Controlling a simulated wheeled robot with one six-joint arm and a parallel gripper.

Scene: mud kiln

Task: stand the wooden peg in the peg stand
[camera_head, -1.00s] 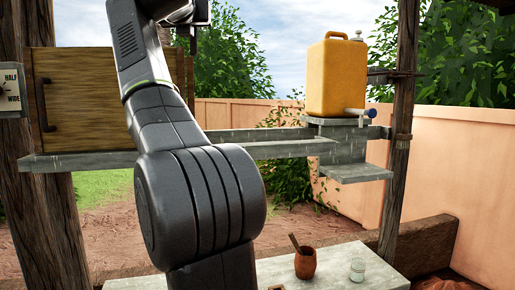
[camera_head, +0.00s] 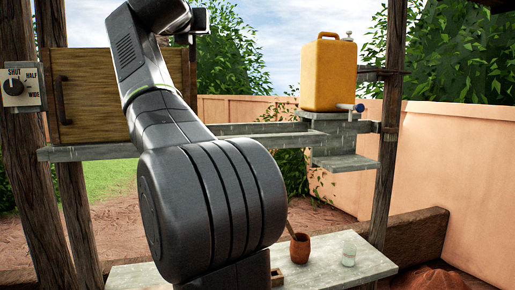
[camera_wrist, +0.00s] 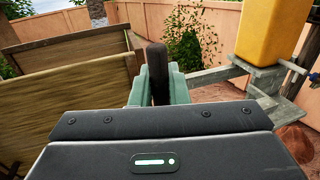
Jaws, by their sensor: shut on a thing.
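My gripper (camera_wrist: 157,88) shows in the wrist view with its pale green fingers closed on a dark, upright bar, which I take to be the wooden peg (camera_wrist: 158,62). The peg's upper part rises above the fingers; its lower part is hidden by my gripper. In the head view my arm fills the middle, and I cannot make out the peg there. A small wooden block (camera_head: 276,277), possibly the peg stand, sits on the grey counter (camera_head: 340,268) at the bottom, partly hidden by my arm.
A clay cup (camera_head: 300,249) with a stick in it and a small glass jar (camera_head: 349,254) stand on the counter. A yellow jerrycan (camera_head: 325,75) stands on a raised ledge. A wooden door (camera_head: 95,95), a dial (camera_head: 14,87) and posts are nearby.

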